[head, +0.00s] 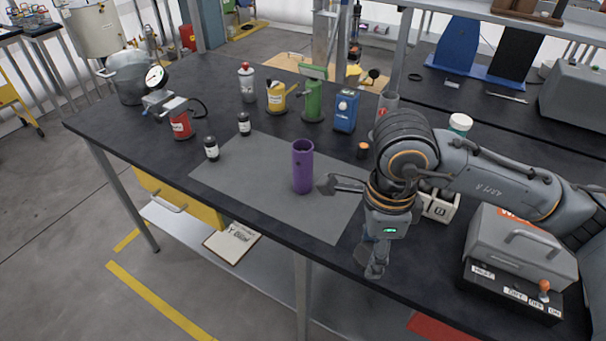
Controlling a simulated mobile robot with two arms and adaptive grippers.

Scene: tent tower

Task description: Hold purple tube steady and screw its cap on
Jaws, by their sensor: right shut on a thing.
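The purple tube (302,168) stands upright on the grey mat, with its open, uncapped top facing up. I see no purple cap. My right gripper (350,226) is to the right of the tube and nearer to me. One dark finger reaches left, its tip close beside the tube's lower right side; I cannot tell if it touches. The other finger points down over the table's front edge. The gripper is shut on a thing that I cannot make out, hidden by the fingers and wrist. My left gripper is not in view.
The mat (252,178) is mostly clear left of the tube. Small black bottles (212,148) stand on its left edge. A green can (313,101), a blue box (346,110) and a yellow can (276,97) stand behind. A grey heater box (522,250) is at right.

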